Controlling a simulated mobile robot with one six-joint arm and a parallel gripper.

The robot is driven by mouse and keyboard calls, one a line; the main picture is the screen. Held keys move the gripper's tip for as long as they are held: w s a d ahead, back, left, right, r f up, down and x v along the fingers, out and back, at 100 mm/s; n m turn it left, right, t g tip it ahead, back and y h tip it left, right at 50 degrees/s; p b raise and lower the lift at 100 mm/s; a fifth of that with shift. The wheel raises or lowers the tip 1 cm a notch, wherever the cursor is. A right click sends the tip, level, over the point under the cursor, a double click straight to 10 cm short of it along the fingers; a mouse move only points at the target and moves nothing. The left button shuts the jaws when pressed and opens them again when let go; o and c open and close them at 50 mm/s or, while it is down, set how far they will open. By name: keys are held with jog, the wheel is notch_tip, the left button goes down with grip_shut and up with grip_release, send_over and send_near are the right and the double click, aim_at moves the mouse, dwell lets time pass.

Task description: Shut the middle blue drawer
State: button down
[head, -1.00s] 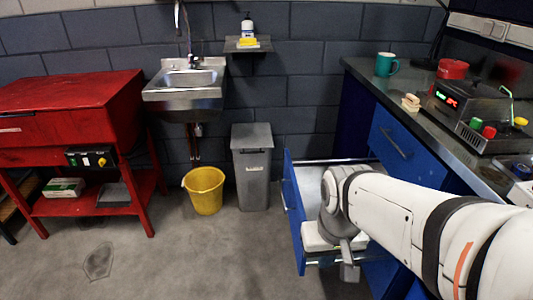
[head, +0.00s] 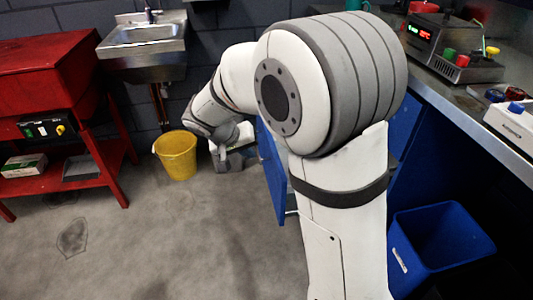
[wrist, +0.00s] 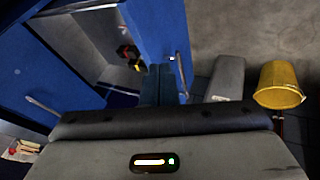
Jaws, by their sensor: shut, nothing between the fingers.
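The middle blue drawer (head: 271,172) is pulled out from the bench cabinet; in the head view my arm hides most of it. In the wrist view its blue front panel (wrist: 158,28) with a metal handle (wrist: 181,75) stands ahead, and its open inside (wrist: 92,38) holds a small dark and red object (wrist: 130,55). My gripper (head: 229,161) is shut and empty, at the outer, left side of the drawer front in the head view. Its fingers (wrist: 159,84) overlap the front panel's lower end in the wrist view; I cannot tell whether they touch.
A yellow bucket (head: 177,155) stands on the floor left of my gripper. A grey bin (wrist: 228,78) shows in the wrist view. A blue bin (head: 440,240) stands by the bench at right. A red workbench (head: 50,90) is at left. Floor between is clear.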

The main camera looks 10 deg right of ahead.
jog(key=w+a+f, duration=0.2)
jog(key=b, duration=0.4)
send_over(273, 164)
jog(key=s+a, duration=0.3)
jog(key=shift+t, duration=0.3)
jog(key=shift+w+d+f, duration=0.1)
jog(key=shift+f, duration=1.75)
jog(key=shift+w+d+f, duration=0.1)
jog(key=shift+f, duration=1.75)
